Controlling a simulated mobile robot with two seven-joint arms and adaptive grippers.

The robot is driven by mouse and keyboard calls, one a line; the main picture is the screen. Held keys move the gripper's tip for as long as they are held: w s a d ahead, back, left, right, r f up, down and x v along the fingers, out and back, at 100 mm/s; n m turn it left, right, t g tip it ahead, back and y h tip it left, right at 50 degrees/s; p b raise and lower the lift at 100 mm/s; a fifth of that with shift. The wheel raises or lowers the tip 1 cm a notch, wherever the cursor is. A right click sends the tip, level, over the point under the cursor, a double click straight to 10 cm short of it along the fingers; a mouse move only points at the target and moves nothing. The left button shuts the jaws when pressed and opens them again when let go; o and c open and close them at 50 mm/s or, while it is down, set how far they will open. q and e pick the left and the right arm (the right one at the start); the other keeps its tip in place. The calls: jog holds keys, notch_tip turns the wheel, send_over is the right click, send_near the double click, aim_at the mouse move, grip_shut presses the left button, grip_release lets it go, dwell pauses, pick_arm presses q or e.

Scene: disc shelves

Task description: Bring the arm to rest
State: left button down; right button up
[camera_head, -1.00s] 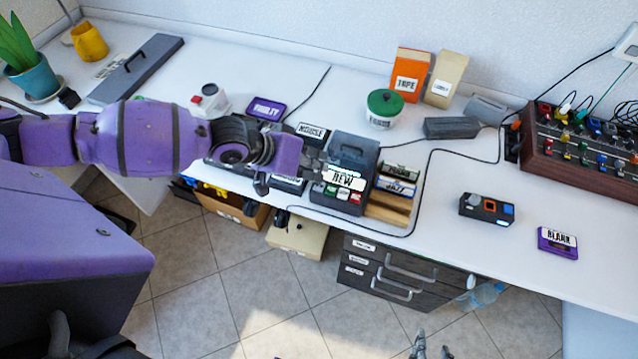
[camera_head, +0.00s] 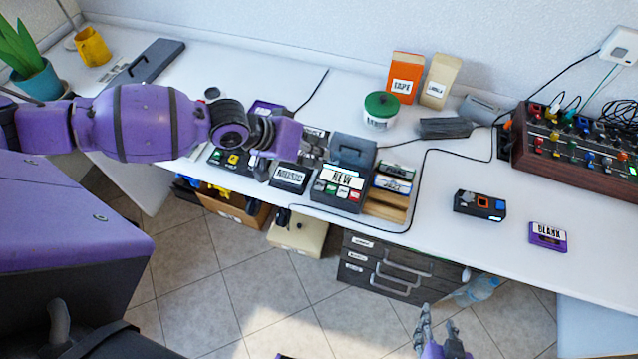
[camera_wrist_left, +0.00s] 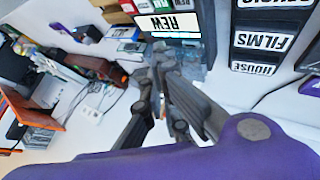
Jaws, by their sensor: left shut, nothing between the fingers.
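My left arm, purple, reaches in from the left over the white desk in the head view. My left gripper (camera_head: 312,155) is shut and empty, just left of the dark holder labelled NEW (camera_head: 338,180). In the left wrist view its grey fingers (camera_wrist_left: 160,62) come together in front of the NEW holder (camera_wrist_left: 168,25), with nothing between them. I cannot tell whether they touch the holder. My right gripper (camera_head: 437,325) shows at the bottom of the head view, over the floor, with its fingers apart.
The MUSIC box (camera_head: 290,177) sits below my left gripper. A wooden block with cassettes (camera_head: 390,200) stands right of the NEW holder. Further right lie a small black device (camera_head: 480,205), a BLANK cassette (camera_head: 548,236) and a mixer (camera_head: 575,150). The desk's middle right is mostly clear.

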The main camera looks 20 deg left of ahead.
pick_arm(q)
jog(key=shift+f, duration=0.15)
pick_arm(e)
jog(key=shift+s+f, duration=0.2)
jog(key=shift+f, duration=0.05)
pick_arm(q)
jog(key=s+d+f+m+t+h, duration=0.1)
jog(key=s+d+f+t, duration=0.1)
jog(key=s+d+f, duration=0.8)
jog(key=s+a+f+y, duration=0.3)
jog(key=s+a+f, duration=0.1)
jog(key=s+a, duration=0.3)
jog(key=s+a+f+n+y, duration=0.1)
jog(key=s+a+f+y, duration=0.3)
jog(key=s+a, duration=0.3)
jog(key=s+f, duration=0.1)
jog(key=s, duration=0.3)
jog(key=shift+s+a+f+n+t+y+p, duration=0.15)
jog(key=shift+s+a+n+t+y+p, duration=0.15)
jog(key=shift+s+p, duration=0.1)
pick_arm(e)
jog(key=s+f, duration=0.1)
jog(key=s+a+f+g, duration=0.1)
jog(key=s, duration=0.1)
jog(key=shift+w+a+r, duration=0.2)
jog(key=shift+w+r, duration=0.05)
jog(key=shift+w, duration=0.3)
jog(key=shift+s, duration=0.2)
